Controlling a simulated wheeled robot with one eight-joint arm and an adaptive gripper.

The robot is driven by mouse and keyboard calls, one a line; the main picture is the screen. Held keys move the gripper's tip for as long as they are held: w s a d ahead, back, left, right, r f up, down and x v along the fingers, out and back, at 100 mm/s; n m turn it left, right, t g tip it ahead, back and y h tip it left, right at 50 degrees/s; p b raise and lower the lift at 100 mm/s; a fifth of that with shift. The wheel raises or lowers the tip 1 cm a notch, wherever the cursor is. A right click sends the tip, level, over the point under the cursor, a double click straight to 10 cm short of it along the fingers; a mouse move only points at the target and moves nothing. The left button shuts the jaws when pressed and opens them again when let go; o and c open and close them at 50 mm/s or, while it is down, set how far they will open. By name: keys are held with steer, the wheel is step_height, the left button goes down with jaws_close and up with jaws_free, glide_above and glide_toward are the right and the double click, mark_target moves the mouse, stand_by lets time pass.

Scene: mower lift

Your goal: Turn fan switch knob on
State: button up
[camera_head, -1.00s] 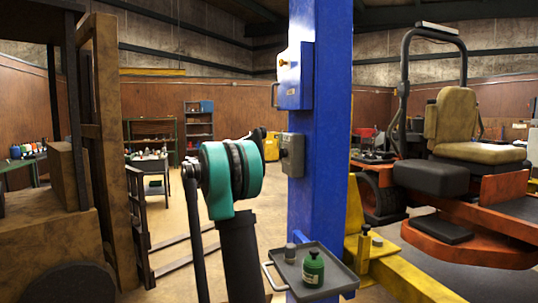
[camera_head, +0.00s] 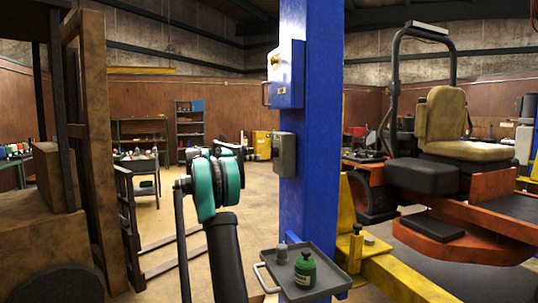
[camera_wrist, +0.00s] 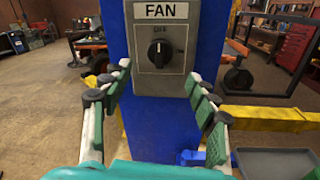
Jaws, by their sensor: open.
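The fan switch is a grey box (camera_wrist: 177,28) labelled FAN on the blue post, with a round black knob (camera_wrist: 160,53) in its middle. The knob's white mark points up, toward the lettering above it, which seems to read OFF. In the head view the switch box (camera_head: 285,147) is seen from its side on the post's left face. My gripper (camera_wrist: 162,98) is open and empty. Its two green-padded fingers stand left and right, below and in front of the knob, apart from it. In the head view the fingers are largely hidden behind my arm.
The blue post (camera_head: 312,115) carries another box (camera_head: 285,75) higher up. A grey tray (camera_head: 335,275) with a green bottle (camera_head: 305,270) and a small grey item sits low on the post. An orange mower (camera_head: 450,190) stands at the right on a yellow lift arm (camera_head: 400,280).

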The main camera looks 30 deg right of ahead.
mark_target(274, 152)
steer(key=s+d, duration=0.1)
steer(key=d, duration=0.7)
steer(key=shift+s+d, duration=0.15)
steer(key=shift+d, duration=0.2)
steer(key=shift+c, duration=0.2)
steer(key=c, duration=1.1)
steer(key=shift+m, duration=0.4)
steer(key=m, duration=0.6)
steer(key=m+g, duration=0.1)
steer(key=m, duration=0.5)
steer(key=m+g, duration=0.1)
steer(key=m, duration=0.5)
steer(key=shift+f+h, duration=0.3)
steer(key=shift+m, duration=0.3)
